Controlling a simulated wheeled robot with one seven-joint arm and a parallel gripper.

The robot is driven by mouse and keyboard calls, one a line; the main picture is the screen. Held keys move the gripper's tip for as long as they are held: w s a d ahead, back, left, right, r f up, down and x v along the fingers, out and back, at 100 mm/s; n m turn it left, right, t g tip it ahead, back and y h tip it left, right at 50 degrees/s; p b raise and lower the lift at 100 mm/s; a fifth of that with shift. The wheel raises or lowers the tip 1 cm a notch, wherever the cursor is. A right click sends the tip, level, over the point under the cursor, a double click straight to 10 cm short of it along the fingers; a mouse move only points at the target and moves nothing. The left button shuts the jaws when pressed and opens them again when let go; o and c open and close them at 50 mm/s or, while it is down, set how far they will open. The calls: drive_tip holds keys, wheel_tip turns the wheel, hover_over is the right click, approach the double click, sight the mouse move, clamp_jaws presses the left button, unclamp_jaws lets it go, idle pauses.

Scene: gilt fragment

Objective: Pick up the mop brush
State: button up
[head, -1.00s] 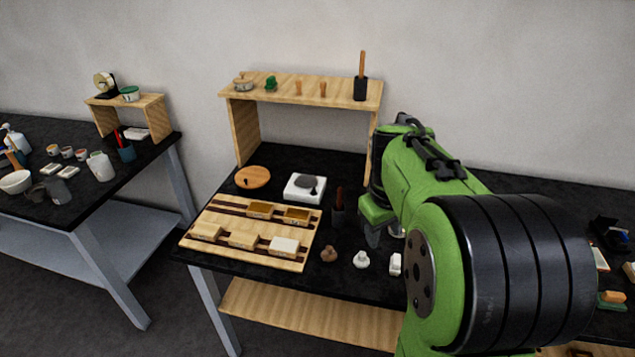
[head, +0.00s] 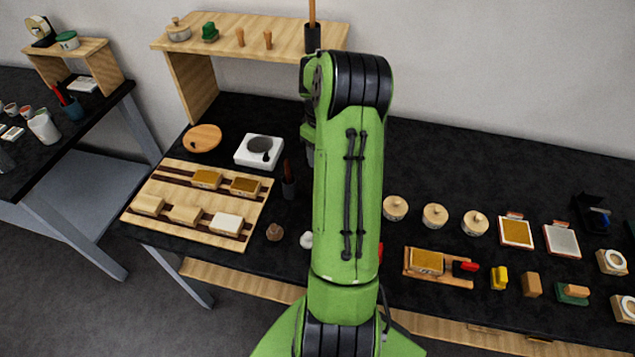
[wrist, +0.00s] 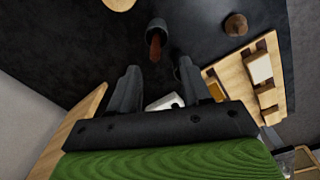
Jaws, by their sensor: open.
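A dark cup (head: 289,188) stands on the black table, left of my arm, with a reddish-brown handle (head: 287,170) rising from it. I take this for the mop brush; its head is hidden in the cup. In the wrist view the cup (wrist: 156,24) and the brown handle (wrist: 155,48) are at top centre. My gripper (wrist: 158,68) is open and empty, with the handle ahead of its fingertips, between their lines and apart from them. In the head view my arm hides the gripper.
A wooden shelf (head: 270,36) at the back holds a black holder (head: 312,38) with a wooden stick. A white block with a grey disc (head: 258,150) and a wooden tray (head: 165,222) with blocks lie left of the cup. A brown knob (head: 274,231) stands in front.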

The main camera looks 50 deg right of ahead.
drive_tip(key=f, duration=0.7)
drive_tip(key=d+f, duration=0.1)
drive_tip(key=f, duration=0.3)
drive_tip(key=shift+w, duration=0.1)
drive_tip(key=shift+a, duration=0.1)
drive_tip(key=shift+c, duration=1.3)
clamp_jaws()
